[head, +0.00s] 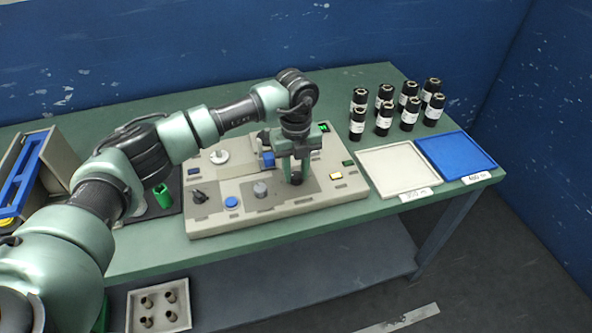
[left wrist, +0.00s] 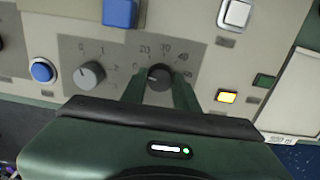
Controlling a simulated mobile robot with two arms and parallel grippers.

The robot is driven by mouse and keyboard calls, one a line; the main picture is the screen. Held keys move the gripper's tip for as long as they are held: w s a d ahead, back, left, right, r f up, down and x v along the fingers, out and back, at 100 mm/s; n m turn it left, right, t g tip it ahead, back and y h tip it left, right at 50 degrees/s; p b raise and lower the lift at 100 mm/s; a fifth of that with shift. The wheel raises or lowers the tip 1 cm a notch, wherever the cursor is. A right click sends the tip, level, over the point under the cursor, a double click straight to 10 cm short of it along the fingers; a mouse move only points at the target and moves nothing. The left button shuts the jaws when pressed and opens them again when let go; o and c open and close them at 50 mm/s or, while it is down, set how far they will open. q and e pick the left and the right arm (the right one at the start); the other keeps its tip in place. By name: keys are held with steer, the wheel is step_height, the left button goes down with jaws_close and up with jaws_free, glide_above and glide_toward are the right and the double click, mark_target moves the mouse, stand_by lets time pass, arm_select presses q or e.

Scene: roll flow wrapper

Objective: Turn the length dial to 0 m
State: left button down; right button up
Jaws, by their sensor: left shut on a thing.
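The control panel (head: 330,196) lies on the green table. My left gripper (head: 296,176) points down onto it. In the left wrist view the fingers of my left gripper (left wrist: 159,92) stand on both sides of a dark round dial (left wrist: 159,77) and are shut on it. Marks 20, 30 and 40 show around this dial; its pointer setting is hard to read. To its left is a grey dial (left wrist: 89,75) with marks 0, 1 and 2, also seen in the head view (head: 261,189). My right gripper is not in view.
A blue button (left wrist: 43,71), a lit yellow button (left wrist: 227,97), a white switch (left wrist: 236,13) and a blue block (left wrist: 120,12) surround the dials. A white tray (head: 398,171), a blue tray (head: 456,156) and several black rolls (head: 384,118) stand to the right.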

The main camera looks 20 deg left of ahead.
mark_target(296, 175)
arm_select(q)
steer(key=c, duration=1.1)
jaws_free()
step_height(296, 175, up, 8)
steer(key=shift+f+b, duration=0.1)
steer(key=shift+b, duration=0.5)
